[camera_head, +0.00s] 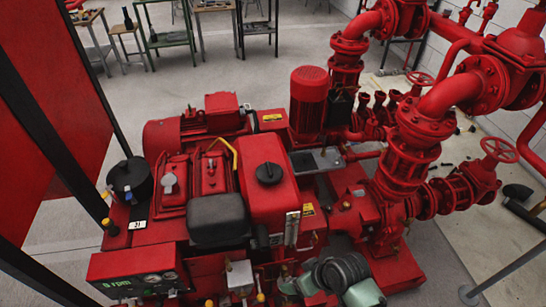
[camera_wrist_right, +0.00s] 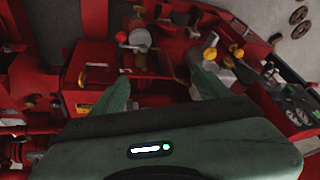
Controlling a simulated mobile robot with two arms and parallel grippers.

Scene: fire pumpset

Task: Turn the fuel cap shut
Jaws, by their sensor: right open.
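A round black cap (camera_head: 268,173) with a raised grip bar sits on top of the red box-shaped tank (camera_head: 268,205), in the middle of the head view. I take it to be the fuel cap; whether it is fully shut cannot be told. My right gripper (camera_head: 302,283) is low in the head view, in front of the tank and apart from the cap. In the right wrist view the green fingers (camera_wrist_right: 162,92) are spread wide with nothing between them. I cannot clearly make out the black cap there. My left gripper is not in view.
A smaller grey cap (camera_head: 169,182) stands on the engine left of the tank. A black block (camera_head: 216,220) sits beside the tank. The gauge panel (camera_head: 136,277) is at front left. Red pipes and valves (camera_head: 412,150) crowd the right. Work tables (camera_head: 170,38) stand far behind.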

